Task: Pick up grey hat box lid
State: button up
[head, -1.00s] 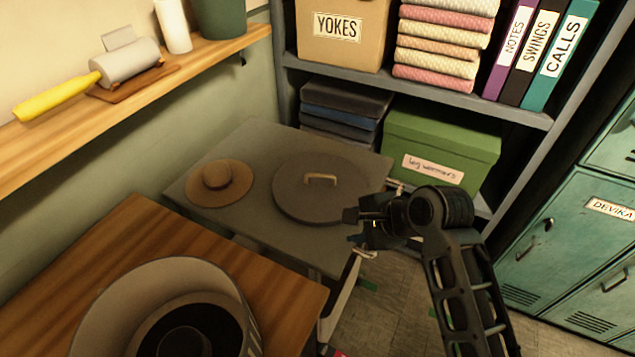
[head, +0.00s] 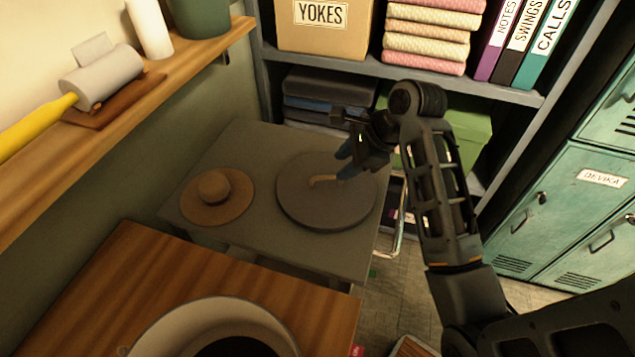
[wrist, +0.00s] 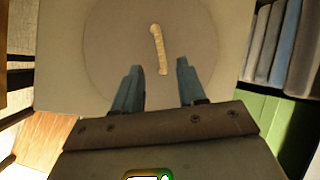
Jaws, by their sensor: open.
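The grey hat box lid (head: 318,208) is a flat round disc lying on the grey table (head: 270,258). A tan handle (head: 324,181) stands on its middle. In the head view my gripper (head: 345,168) is over the far right part of the lid and hides part of the handle. In the wrist view the lid (wrist: 110,45) lies below, and the handle (wrist: 157,48) shows ahead of and between my two open fingers (wrist: 154,80). The fingers hold nothing. I cannot tell exactly how high they are above the lid.
A straw hat (head: 215,195) lies left of the lid. A wooden table (head: 215,292) with a round open box (head: 150,340) is in front. Shelves with a green box (head: 470,132) and folded cloths (head: 325,95) stand close behind. A wall shelf (head: 130,105) is at left.

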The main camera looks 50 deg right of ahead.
aim_at(328, 177)
jog(key=shift+p+x, duration=0.35)
jog(key=shift+x, duration=3.15)
grip_shut()
